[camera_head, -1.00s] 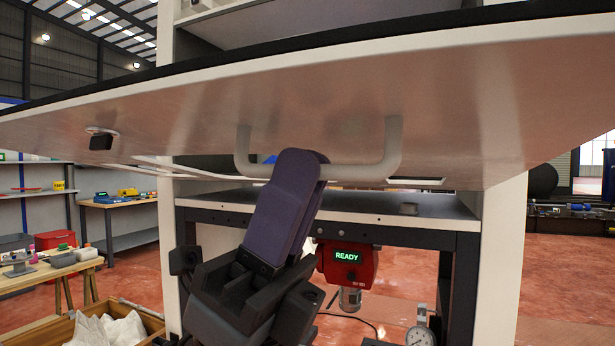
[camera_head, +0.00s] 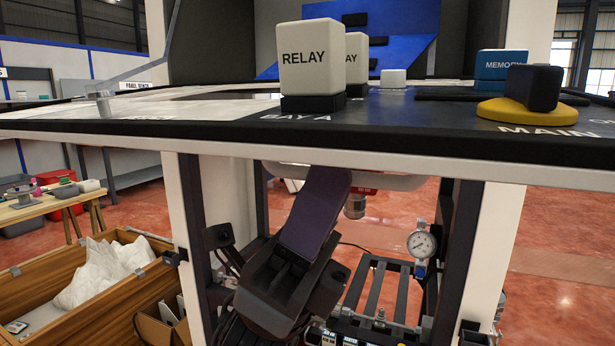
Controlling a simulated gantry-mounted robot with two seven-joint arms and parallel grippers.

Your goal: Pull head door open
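The head door (camera_head: 420,157) is a wide pale panel with a dark upper rim, lying close to level and seen nearly edge-on. A pale bar handle (camera_head: 398,182) hangs under its front edge. My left gripper (camera_head: 322,188) reaches up from below, its dark fingers close together at the middle of the handle. They look shut on it, though the fingers hide the contact. The upper face of the panel shows, with BAY A and MAIN lettering near the front edge. My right gripper is not in view.
Labelled white relay blocks (camera_head: 310,60), a blue memory block (camera_head: 497,66) and a yellow disc with a dark knob (camera_head: 525,110) stand above the panel. Below are a pressure gauge (camera_head: 422,244) and frame posts. A wooden crate (camera_head: 150,285) and a workbench (camera_head: 45,208) are at left.

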